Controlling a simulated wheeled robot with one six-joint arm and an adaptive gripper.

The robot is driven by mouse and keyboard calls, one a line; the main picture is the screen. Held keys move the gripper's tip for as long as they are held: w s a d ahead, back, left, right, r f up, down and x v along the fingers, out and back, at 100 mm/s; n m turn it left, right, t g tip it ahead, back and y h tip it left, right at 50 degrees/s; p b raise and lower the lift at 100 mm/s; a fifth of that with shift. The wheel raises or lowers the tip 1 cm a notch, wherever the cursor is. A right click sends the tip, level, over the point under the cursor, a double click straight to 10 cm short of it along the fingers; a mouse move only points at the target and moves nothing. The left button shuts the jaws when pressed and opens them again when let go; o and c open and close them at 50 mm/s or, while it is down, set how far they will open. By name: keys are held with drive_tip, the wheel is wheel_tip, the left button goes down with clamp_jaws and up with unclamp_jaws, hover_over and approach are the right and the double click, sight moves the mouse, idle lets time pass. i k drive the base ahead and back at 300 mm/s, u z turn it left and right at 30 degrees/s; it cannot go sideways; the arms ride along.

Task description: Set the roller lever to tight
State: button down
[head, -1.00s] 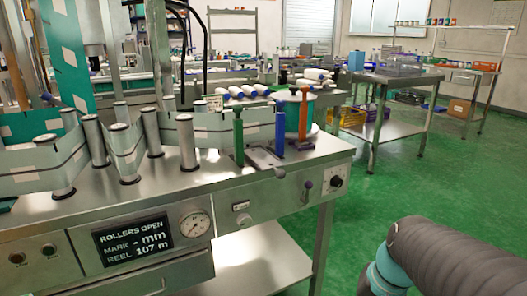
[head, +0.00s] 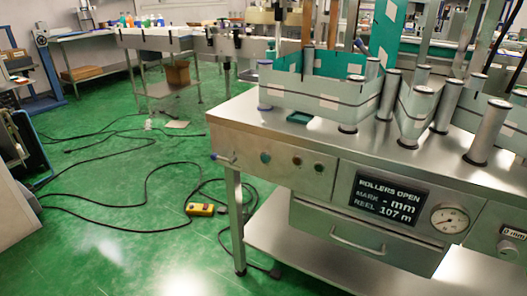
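The sleeve applicator's steel bench (head: 270,140) stands at the right of the head view. Its display (head: 388,200) reads "ROLLERS OPEN", "MARK - mm" and "REEL 107 m". Several upright steel rollers (head: 491,132) stand on top, with the printed sleeve web (head: 315,95) running around them. The bench's right end is out of view. My gripper is not in view.
A round gauge (head: 449,219) and a drawer (head: 355,235) are on the bench front. A yellow pendant box (head: 200,209) and black cables (head: 130,190) lie on the green floor at left.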

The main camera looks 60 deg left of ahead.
sight(214, 156)
drive_tip(key=u, duration=2.5)
drive_tip(key=k, duration=0.5)
drive_tip(key=z, duration=0.6)
drive_tip(key=i, duration=0.8)
drive_tip(key=u, duration=1.35)
